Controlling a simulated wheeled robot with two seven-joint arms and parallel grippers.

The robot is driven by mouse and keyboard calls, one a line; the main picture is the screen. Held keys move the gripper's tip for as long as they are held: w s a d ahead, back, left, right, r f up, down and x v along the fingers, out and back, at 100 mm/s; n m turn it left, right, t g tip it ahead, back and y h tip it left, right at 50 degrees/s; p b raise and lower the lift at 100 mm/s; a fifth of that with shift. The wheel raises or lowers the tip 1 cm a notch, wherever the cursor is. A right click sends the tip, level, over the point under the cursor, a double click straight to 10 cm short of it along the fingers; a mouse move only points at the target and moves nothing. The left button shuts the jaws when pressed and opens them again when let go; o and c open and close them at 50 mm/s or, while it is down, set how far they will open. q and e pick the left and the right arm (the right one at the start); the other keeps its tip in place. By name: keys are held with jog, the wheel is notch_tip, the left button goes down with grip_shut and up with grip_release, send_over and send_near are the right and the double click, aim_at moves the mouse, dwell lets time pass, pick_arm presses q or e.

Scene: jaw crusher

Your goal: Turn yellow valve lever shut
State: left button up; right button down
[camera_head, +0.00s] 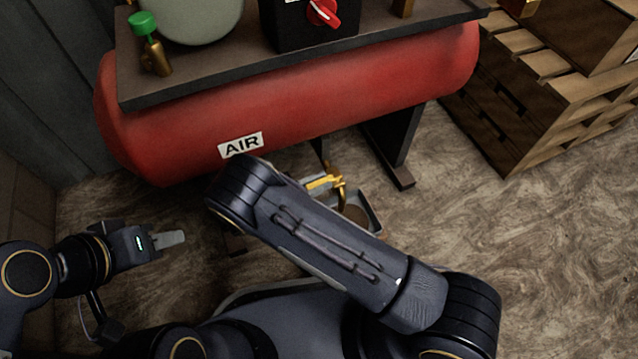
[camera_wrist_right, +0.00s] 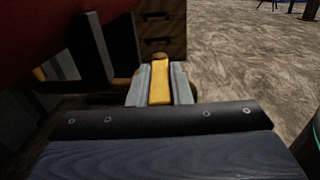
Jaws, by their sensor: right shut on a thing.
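The yellow valve lever (camera_head: 322,182) shows in the head view below the red air tank, partly hidden behind my right arm. In the right wrist view the yellow lever (camera_wrist_right: 160,84) lies between the two grey fingers of my right gripper (camera_wrist_right: 160,74), which is shut on it. A brass fitting (camera_wrist_right: 160,57) shows at the lever's far end.
The red air tank (camera_head: 290,105) stands on dark legs (camera_head: 392,150) above the lever. A tray (camera_head: 372,212) with brown contents sits on the floor below the valve. Wooden pallets (camera_head: 525,120) are at the right. The floor at the lower right (camera_head: 540,250) is clear.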

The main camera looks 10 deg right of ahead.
jog(key=shift+w+r+m+g, duration=0.1)
jog(key=shift+w+m+g, duration=0.25)
jog(key=shift+m+g, duration=0.25)
jog(key=shift+g+h, duration=0.3)
jog(key=c, duration=1.3)
grip_release()
jog(key=p+v, duration=0.1)
jog(key=v, duration=0.7)
jog(key=shift+p, duration=0.3)
